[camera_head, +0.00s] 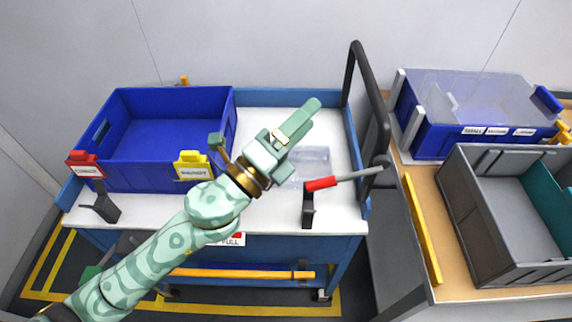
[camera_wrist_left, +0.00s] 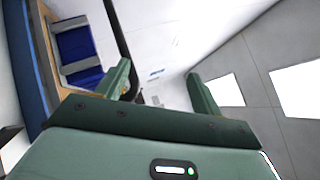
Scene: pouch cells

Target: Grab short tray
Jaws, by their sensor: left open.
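A shallow clear tray (camera_head: 314,156) lies on the white cart top, partly behind my left gripper; it may be the short tray, but no label shows that. My left gripper (camera_head: 302,119) is pale green and hangs above the cart top, up and left of the clear tray in the picture. Its fingers (camera_wrist_left: 161,84) stand apart in the left wrist view with nothing between them. The clear tray cannot be made out in the wrist view. My right gripper is not in view.
A blue crate (camera_head: 227,115) with red and yellow tags fills the cart's left side. A red-handled tool (camera_head: 322,184) rests on a black stand at the front. A dark cart handle (camera_head: 371,90) rises at right. A grey crate (camera_head: 480,225) and lidded blue bin (camera_head: 428,139) stand on the right table.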

